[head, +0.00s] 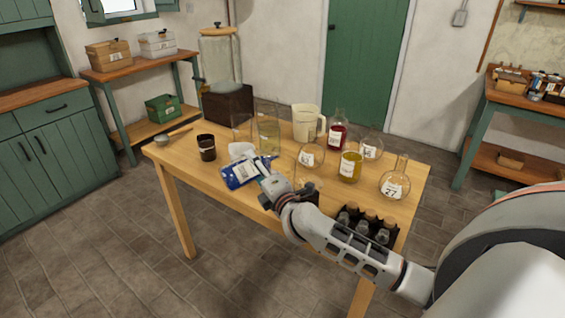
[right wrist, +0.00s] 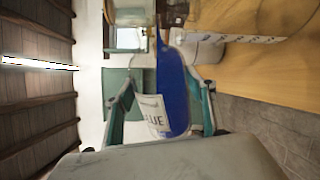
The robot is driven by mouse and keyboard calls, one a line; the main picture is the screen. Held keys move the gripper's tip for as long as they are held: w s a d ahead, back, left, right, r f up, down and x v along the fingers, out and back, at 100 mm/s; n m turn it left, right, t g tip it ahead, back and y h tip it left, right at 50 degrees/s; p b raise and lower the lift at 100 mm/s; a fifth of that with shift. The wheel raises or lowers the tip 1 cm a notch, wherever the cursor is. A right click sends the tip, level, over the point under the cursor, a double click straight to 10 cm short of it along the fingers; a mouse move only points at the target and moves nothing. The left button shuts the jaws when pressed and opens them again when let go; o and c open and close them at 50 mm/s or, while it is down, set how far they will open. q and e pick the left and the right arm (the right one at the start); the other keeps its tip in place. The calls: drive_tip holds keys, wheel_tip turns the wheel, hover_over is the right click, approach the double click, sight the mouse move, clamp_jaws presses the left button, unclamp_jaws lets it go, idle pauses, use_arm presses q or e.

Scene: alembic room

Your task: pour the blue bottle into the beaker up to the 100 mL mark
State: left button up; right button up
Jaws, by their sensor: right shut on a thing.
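The blue bottle (head: 238,178) with a white label is in my right gripper (head: 265,168), tilted well over above the front left of the table. In the right wrist view the blue bottle (right wrist: 172,88) lies between the fingers, its label partly covered. A clear, straight-sided glass vessel (head: 268,140), which looks like the beaker, stands behind the bottle. I cannot make out its marks or level. No stream of liquid is visible. My left gripper is not in view.
On the wooden table (head: 190,150) are a dark jar (head: 206,148), a white object (head: 241,150), a cream jug (head: 307,122), a red bottle (head: 337,130), a yellow jar (head: 349,166), flasks (head: 394,182) and a dark rack (head: 362,222). The front left tabletop has some free room.

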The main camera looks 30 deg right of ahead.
sight(253, 178)
drive_tip(key=shift+r+m, duration=0.8)
drive_tip(key=shift+m, duration=0.1)
idle(4.8)
drive_tip(key=shift+f+n+b, duration=0.4)
drive_tip(key=shift+f+n, duration=0.8)
drive_tip(key=shift+n, duration=0.5)
drive_tip(key=n, duration=0.1)
drive_tip(key=f+n, duration=0.1)
drive_tip(key=shift+a+n+p, duration=0.1)
drive_tip(key=shift+n+p, duration=0.3)
drive_tip(key=n, duration=0.1)
drive_tip(key=a+f+n+p, duration=0.1)
drive_tip(key=n, duration=0.1)
drive_tip(key=shift+n, duration=0.3)
drive_tip(key=shift+d+f+n+p, duration=0.1)
drive_tip(key=shift+f+n+p, duration=0.1)
drive_tip(key=shift+n+p, duration=0.75)
